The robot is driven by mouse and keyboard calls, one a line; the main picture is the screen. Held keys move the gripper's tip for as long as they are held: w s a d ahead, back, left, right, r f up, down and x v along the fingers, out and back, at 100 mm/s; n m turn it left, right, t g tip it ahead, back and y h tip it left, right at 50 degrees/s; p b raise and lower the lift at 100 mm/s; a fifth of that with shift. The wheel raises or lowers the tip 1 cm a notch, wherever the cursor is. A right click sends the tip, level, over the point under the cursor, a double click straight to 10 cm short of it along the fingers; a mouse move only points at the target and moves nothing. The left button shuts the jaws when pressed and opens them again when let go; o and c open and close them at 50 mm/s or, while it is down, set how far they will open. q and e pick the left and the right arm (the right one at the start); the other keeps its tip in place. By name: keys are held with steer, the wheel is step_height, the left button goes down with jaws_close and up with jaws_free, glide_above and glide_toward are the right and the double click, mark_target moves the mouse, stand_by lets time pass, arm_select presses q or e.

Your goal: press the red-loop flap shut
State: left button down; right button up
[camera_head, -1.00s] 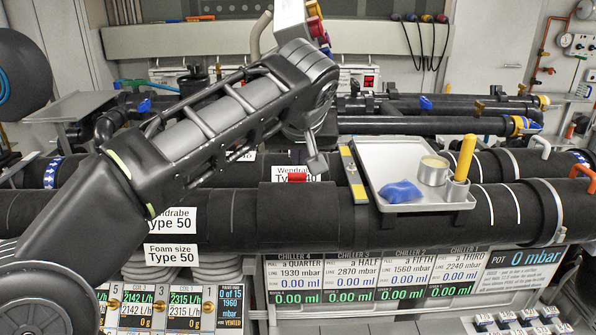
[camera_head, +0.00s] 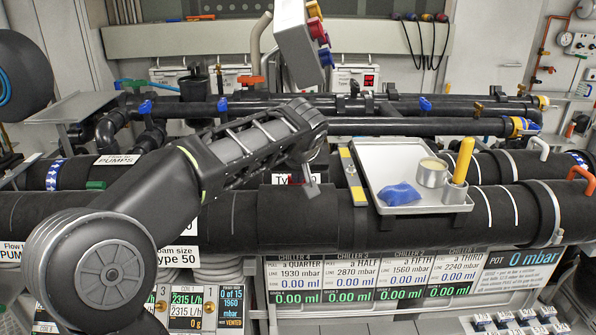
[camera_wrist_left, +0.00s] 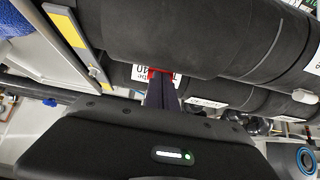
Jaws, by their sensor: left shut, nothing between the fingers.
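The red loop (camera_head: 291,181) shows as a small red bit beside a white "Type 40" label, at the rear of the thick black foam sleeve (camera_head: 298,215) on the front pipe. My arm and gripper hide most of it. My left gripper (camera_head: 312,188) is shut and empty, pointing down just right of the red loop. In the left wrist view the closed fingers (camera_wrist_left: 161,92) reach to the red loop (camera_wrist_left: 151,72) at the sleeve's edge; I cannot tell whether they touch it. The flap itself is hard to tell from the black foam. My right gripper is not in view.
A grey tray (camera_head: 388,153) with a blue cloth (camera_head: 400,194), a round tin (camera_head: 432,172) and a yellow-handled tool in a cup (camera_head: 462,163) stands right of the gripper. Black pipes run behind. Chiller display panels (camera_head: 372,277) are below in front.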

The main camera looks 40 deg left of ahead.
arm_select(q)
steer(key=shift+w+a+f, duration=0.3)
steer(key=shift+w+a, duration=0.1)
steer(key=shift+w, duration=0.1)
steer(key=shift+p, duration=0.35)
steer(key=p, duration=0.1)
steer(key=w+a+g+p, duration=0.1)
steer(key=p, duration=0.1)
steer(key=shift+w+f+h, duration=0.15)
steer(key=shift+f+h, duration=0.2)
steer(key=shift+h, duration=0.05)
steer(key=shift+b+x, duration=0.55)
steer(key=shift+x, duration=0.45)
steer(key=shift+f, duration=0.1)
